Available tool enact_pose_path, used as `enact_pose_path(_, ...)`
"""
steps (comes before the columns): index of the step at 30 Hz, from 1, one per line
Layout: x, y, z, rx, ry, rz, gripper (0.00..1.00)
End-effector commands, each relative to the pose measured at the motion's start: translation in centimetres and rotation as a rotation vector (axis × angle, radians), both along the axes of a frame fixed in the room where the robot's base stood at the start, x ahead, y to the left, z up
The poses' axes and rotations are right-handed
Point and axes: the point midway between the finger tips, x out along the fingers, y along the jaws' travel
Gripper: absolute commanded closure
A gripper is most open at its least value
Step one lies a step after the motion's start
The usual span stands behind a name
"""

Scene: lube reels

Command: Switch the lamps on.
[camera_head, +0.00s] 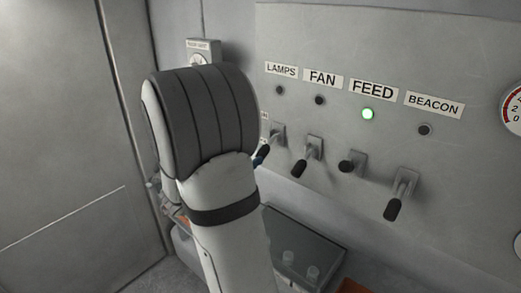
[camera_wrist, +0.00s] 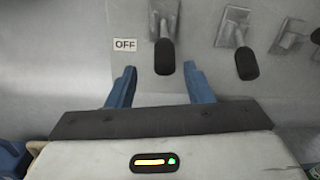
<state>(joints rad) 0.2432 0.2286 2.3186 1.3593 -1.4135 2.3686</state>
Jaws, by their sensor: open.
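The lamps switch (camera_head: 278,132) is a metal lever with a black grip on the grey panel, under the LAMPS label (camera_head: 281,69). Its lever hangs down and its small indicator (camera_head: 280,90) is dark. In the wrist view the lamps lever's black grip (camera_wrist: 164,58) hangs beside an OFF label (camera_wrist: 125,44). My gripper (camera_wrist: 160,70) is open, with one blue finger on each side of the grip, which appears apart from both fingers. In the head view my arm hides most of the gripper; only a bit of blue finger shows by the lever.
To the right are the fan lever (camera_head: 308,155), the feed lever (camera_head: 351,162) and the beacon lever (camera_head: 399,194). The feed indicator (camera_head: 368,114) glows green; the fan and beacon ones are dark. A gauge (camera_head: 514,108) is at the right edge. A dark box (camera_head: 310,245) stands below the panel.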

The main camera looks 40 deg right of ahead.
Motion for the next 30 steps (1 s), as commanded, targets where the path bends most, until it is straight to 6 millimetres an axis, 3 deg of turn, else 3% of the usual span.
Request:
enact_pose_path(5, -0.6, -1.2, 0.3, -0.014, -0.025, -0.037, 0.53)
enact_pose_path(18, -0.7, -7.3, 0.3, -0.013, -0.024, -0.034, 0.53)
enact_pose_path(30, -0.7, -8.0, 0.1, -0.014, -0.024, -0.032, 0.55)
